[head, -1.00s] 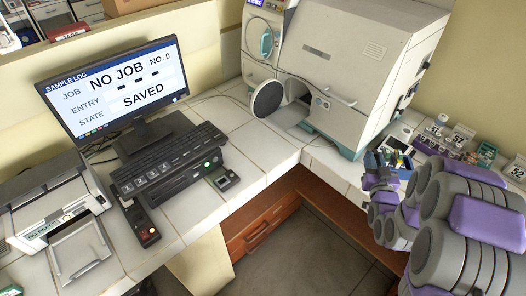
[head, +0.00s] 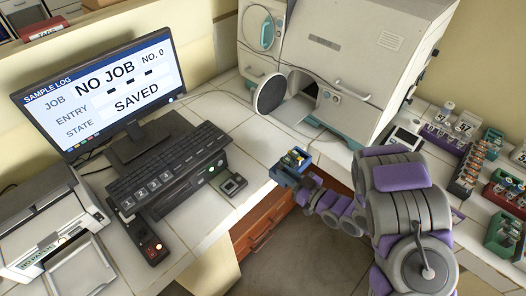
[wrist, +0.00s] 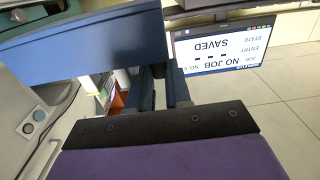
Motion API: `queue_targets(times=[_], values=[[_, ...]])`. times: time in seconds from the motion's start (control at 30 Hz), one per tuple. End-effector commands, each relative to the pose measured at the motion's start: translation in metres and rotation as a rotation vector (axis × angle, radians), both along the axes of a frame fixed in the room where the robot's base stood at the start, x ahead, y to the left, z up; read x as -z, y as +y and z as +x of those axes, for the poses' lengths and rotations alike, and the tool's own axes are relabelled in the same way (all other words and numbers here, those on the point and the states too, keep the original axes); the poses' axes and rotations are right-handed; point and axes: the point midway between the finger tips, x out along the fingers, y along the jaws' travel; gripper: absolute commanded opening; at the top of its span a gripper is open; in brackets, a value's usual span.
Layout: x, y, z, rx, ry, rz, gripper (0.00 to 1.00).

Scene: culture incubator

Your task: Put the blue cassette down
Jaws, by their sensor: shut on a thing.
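The blue cassette (head: 283,176) is an open blue box with small yellow, white and green items inside. In the head view it is at the tip of my arm, by the counter's front edge near the inner corner. I cannot tell whether it touches the counter. My gripper (head: 304,184) is shut on the cassette's right side. In the wrist view the cassette's blue wall (wrist: 85,38) fills the upper left, with my gripper's dark jaws (wrist: 158,92) below it and vials partly visible behind.
White tiled counter (head: 238,116) is clear between the keyboard (head: 170,165) and the incubator (head: 335,70), whose round door (head: 270,95) stands open. A small dark green device (head: 233,184) sits left of the cassette. Racks of vials (head: 468,170) stand at the right.

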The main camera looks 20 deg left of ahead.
Motion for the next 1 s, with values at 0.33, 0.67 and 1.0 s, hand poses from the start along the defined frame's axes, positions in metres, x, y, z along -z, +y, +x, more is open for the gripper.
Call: queue_targets(times=[0.33,0.67,1.0], values=[[0.009,0.07,0.048,-0.002,-0.005,-0.003,0.0],[0.015,0.116,0.086,0.001,-0.001,0.0,0.0],[0.038,0.122,0.092,0.003,0.001,-0.003,0.0]])
